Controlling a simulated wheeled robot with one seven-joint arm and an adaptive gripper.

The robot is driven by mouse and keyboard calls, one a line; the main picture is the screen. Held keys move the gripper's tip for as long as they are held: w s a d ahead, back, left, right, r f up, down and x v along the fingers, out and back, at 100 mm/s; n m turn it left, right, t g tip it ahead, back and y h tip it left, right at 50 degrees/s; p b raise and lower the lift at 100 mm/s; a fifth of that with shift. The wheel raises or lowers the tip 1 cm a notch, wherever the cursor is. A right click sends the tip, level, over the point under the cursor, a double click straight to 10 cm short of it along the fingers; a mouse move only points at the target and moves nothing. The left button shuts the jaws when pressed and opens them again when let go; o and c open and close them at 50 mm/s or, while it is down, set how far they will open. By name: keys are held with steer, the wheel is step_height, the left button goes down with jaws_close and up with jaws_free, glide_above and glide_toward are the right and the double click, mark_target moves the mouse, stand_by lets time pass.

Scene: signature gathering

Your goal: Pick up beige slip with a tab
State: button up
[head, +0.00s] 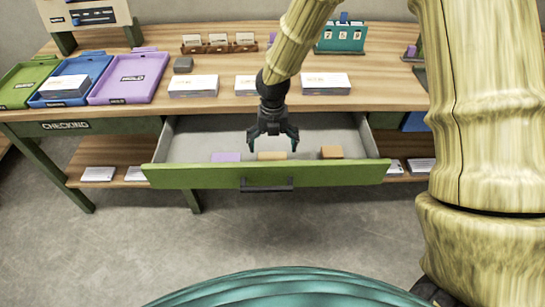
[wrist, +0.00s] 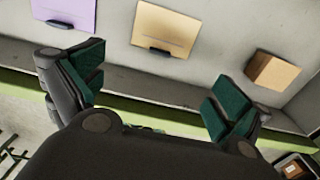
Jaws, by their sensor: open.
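The beige slip (head: 272,156) lies in the open drawer, between a purple slip and an orange-brown block. In the wrist view the beige slip (wrist: 166,29) lies flat on the drawer floor, with a small tab at its lower edge. My gripper (head: 273,145) is open and empty, over the drawer and close above the beige slip in the head view. In the wrist view its fingers (wrist: 155,95) are spread wide, and the slip shows beyond them, toward the top and between them. I see no contact with the slip.
The purple slip (head: 226,157) and the orange-brown block (head: 331,152) lie either side in the drawer. The green drawer front (head: 210,176) has a dark handle (head: 267,186). The wooden tabletop (head: 225,106) above holds paper stacks, a purple tray (head: 131,78) and a blue tray (head: 100,66).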

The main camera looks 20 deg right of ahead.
mark_target(272, 157)
steer(key=f, duration=0.3)
steer(key=shift+w+a, duration=0.2)
steer(key=shift+w, duration=0.05)
steer(key=shift+s+f, duration=0.1)
steer(key=shift+s, duration=0.05)
steer(key=shift+w+d+f, duration=0.1)
steer(key=shift+f, duration=1.15)
steer(key=shift+w+d+f, duration=0.1)
steer(key=shift+f, duration=1.1)
steer(key=c, duration=1.8)
